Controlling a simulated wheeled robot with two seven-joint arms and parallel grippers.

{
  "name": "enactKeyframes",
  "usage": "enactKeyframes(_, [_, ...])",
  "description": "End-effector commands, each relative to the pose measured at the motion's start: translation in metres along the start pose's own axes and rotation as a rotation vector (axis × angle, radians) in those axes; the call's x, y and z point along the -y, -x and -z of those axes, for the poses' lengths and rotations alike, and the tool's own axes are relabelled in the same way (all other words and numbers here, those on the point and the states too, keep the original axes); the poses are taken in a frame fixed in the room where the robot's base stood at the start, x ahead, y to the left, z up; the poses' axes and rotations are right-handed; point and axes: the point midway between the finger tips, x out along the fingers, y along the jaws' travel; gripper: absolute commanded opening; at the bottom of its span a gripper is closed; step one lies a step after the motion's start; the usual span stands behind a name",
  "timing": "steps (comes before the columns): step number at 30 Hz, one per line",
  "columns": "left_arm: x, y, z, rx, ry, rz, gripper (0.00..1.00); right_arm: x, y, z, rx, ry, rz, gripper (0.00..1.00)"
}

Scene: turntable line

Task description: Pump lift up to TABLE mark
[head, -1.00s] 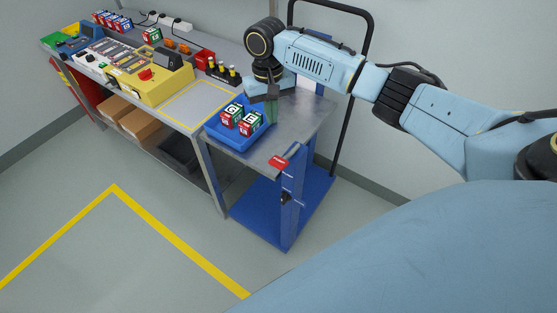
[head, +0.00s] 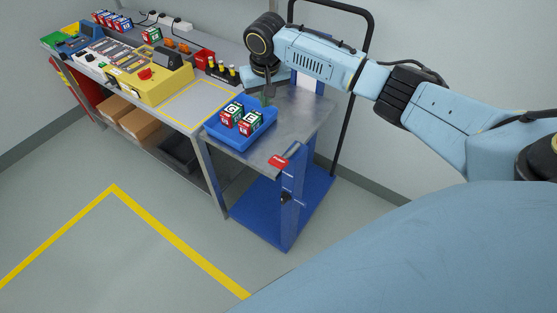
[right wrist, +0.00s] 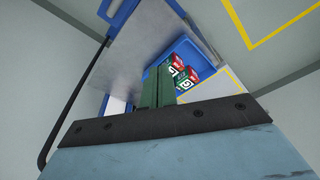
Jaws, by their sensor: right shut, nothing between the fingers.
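The lift (head: 290,200) is a blue wheeled frame with a bare steel top (head: 300,115), standing against the near end of the workbench. Its top looks about level with the bench top. A TABLE mark cannot be made out. My right gripper (head: 266,102) points down above the steel top, beside the far edge of the blue tray. In the right wrist view its green fingers (right wrist: 158,88) are together and empty. My left gripper is not in view.
The blue tray (head: 213,137) on the lift holds red, green and white boxes (head: 240,120). The workbench carries a yellow control box (head: 150,83), bottles (head: 222,70) and a yellow-outlined empty area (head: 195,105). A black push handle (head: 371,60) rises behind the lift. Open floor lies in front.

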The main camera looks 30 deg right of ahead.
Motion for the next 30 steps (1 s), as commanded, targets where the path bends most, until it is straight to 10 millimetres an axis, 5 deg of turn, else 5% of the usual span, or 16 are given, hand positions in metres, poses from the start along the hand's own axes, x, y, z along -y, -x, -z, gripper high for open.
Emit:
enactKeyframes(5, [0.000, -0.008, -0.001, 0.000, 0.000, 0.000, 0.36, -0.001, 0.011, 0.068, -0.383, 0.035, -0.010, 0.00])
enactKeyframes(9, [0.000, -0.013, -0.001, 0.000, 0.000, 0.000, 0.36, 0.005, 0.039, 0.115, -0.682, 0.113, -0.008, 0.00])
enactKeyframes(15, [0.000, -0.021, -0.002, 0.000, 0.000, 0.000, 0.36, 0.030, 0.094, 0.156, -1.079, 0.308, 0.010, 0.00])
enactKeyframes(23, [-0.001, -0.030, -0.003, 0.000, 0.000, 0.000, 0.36, 0.086, 0.162, 0.155, -1.502, 0.698, 0.060, 0.00])
enactKeyframes(30, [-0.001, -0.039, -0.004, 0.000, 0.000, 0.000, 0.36, 0.144, 0.187, 0.107, -1.742, 1.185, 0.132, 0.00])
